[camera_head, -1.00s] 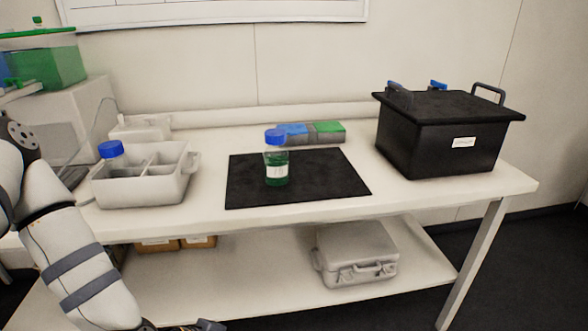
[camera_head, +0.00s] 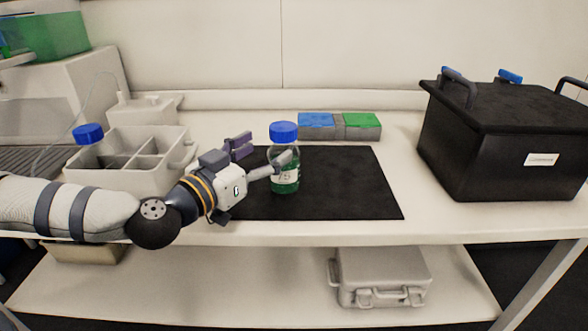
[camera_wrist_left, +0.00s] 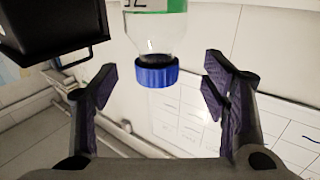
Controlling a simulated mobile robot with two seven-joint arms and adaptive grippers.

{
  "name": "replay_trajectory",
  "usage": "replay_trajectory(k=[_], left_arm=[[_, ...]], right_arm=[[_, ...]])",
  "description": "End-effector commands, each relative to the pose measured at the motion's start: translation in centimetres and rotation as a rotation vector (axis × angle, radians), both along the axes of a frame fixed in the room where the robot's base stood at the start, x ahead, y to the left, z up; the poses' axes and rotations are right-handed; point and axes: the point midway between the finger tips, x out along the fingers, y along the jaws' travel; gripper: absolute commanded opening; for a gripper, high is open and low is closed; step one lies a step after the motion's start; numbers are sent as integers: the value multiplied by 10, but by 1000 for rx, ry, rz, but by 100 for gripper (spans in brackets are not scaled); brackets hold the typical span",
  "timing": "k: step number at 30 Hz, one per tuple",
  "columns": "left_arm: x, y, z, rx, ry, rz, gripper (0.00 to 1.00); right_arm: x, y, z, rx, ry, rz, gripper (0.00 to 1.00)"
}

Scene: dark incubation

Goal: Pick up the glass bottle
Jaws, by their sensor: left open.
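The glass bottle (camera_head: 284,172) has a blue cap, green liquid and a white label. It stands upright on the black mat (camera_head: 350,185) on the bench. My left gripper (camera_head: 262,158) is at the bottle's left side, with one finger in front of the bottle's label. In the left wrist view the bottle (camera_wrist_left: 155,40) shows upside down, cap down, between the two spread fingers of my left gripper (camera_wrist_left: 158,90). There is a gap on each side of the cap, so the gripper is open and holds nothing. My right gripper is not in view.
A white divided caddy (camera_head: 160,180) with a blue-capped bottle (camera_head: 88,135) stands at the left, behind my arm. Blue and green racks (camera_head: 338,128) sit behind the mat. A black lidded box (camera_head: 490,150) stands at the right. The mat's right side is clear.

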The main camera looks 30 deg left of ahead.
Motion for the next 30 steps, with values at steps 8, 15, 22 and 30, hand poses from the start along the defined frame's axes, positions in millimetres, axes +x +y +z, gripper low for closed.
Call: replay_trajectory(k=[8, 15, 22, 30], left_arm=[[46, -7, 0, 3, 4, -3, 68], [62, -7, 8, -2, -5, -1, 68], [62, -6, 9, -2, -6, -1, 40], [61, -6, 9, -2, -6, -1, 0]], right_arm=[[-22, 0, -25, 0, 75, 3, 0], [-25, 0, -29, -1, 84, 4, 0], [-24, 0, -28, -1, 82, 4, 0], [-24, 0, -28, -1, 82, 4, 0]])
